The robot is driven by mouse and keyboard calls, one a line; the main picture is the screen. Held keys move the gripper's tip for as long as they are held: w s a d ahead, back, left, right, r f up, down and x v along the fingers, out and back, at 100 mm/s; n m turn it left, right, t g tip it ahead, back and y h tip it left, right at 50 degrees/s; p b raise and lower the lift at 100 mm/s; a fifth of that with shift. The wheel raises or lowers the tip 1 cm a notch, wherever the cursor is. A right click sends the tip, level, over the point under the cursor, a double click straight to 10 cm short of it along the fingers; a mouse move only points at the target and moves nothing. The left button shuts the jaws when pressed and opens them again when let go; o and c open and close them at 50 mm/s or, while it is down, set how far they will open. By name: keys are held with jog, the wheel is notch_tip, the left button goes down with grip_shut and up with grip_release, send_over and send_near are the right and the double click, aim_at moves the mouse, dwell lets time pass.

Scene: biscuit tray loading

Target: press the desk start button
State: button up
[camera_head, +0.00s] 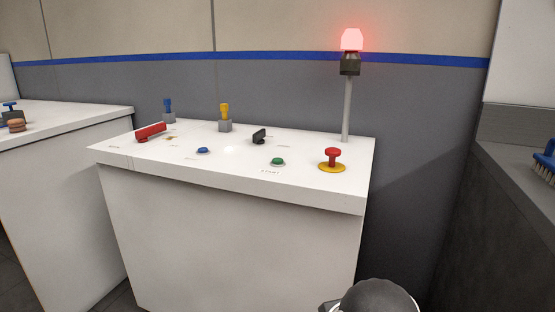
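The green button (278,161) sits on the top of the white desk (230,172), right of its middle and near the front edge. A small dark label, which seems to read START, is printed just in front of it. Nothing touches or covers the button. My gripper is not in view. Only a dark rounded part with a pale edge, probably of my own arm, shows at the bottom edge, low in front of the desk.
The desk also carries a red mushroom button (332,158) on a yellow base, a blue button (203,150), a black knob (259,136), a red handle (150,132), yellow (224,116) and blue (168,110) levers, and a lit red lamp (351,40) on a pole. Another white counter (75,115) stands left.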

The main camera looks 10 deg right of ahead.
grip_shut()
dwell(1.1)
